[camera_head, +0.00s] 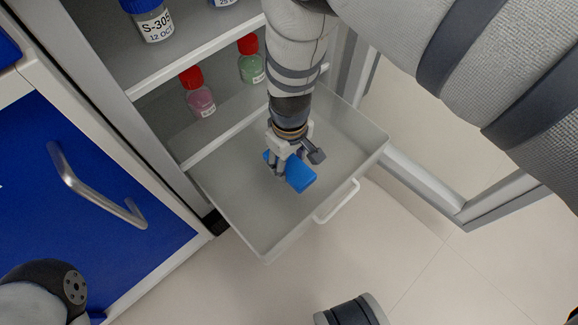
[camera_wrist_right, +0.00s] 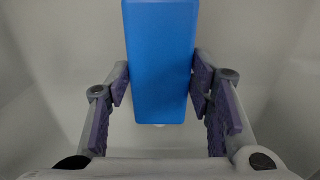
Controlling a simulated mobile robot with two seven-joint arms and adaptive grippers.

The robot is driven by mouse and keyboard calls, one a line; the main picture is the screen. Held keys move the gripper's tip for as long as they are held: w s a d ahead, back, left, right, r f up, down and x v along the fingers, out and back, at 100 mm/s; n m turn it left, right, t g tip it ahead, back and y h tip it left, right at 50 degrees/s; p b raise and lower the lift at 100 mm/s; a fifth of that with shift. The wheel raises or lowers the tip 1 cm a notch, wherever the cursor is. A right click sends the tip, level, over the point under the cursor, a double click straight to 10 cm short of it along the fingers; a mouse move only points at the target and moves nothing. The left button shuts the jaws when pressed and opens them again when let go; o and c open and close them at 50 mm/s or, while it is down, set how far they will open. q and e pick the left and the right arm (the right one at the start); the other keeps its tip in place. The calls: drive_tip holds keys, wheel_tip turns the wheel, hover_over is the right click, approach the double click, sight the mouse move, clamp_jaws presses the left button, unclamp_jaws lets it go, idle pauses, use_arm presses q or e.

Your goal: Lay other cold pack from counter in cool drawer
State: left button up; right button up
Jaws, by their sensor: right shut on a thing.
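The cold pack is a blue block (camera_head: 300,175) held by my right gripper (camera_head: 290,172) over the inside of the open cool drawer (camera_head: 245,205). In the right wrist view the cold pack (camera_wrist_right: 160,65) sits between the two fingers of the right gripper (camera_wrist_right: 161,85), which touch its sides. The drawer is translucent grey-white with a white front handle. Whether the pack touches the drawer floor cannot be told. The counter is not clearly seen. My left gripper is not in view.
Red-capped bottles with pink (camera_head: 200,100) and green (camera_head: 251,66) contents stand on a cabinet shelf above the drawer. A blue-capped labelled bottle (camera_head: 150,20) is on a higher shelf. A blue cabinet door with a metal handle (camera_head: 95,190) is at left. An open glazed door (camera_head: 465,205) is at right.

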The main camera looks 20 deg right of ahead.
sight(291, 161)
use_arm(q)
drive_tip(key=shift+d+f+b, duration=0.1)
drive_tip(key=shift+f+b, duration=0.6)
drive_tip(key=shift+b, duration=0.15)
use_arm(e)
drive_tip(key=shift+w+d+f, duration=0.15)
drive_tip(key=shift+f, duration=0.8)
drive_tip(key=shift+w+d+f, duration=0.1)
drive_tip(key=shift+d+f, duration=0.05)
drive_tip(key=shift+f, duration=0.8)
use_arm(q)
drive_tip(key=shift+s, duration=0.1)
use_arm(e)
drive_tip(key=shift+f, duration=0.1)
drive_tip(key=shift+f, duration=0.1)
drive_tip(key=o, duration=1.4)
wheel_tip(291, 161, up, 12)
drive_tip(key=p, duration=0.5)
drive_tip(key=shift+r, duration=0.25)
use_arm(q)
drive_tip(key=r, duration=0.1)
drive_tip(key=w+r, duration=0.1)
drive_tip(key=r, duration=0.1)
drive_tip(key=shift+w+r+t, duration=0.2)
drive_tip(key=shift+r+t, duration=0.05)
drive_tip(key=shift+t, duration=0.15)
use_arm(e)
drive_tip(key=shift+f, duration=0.1)
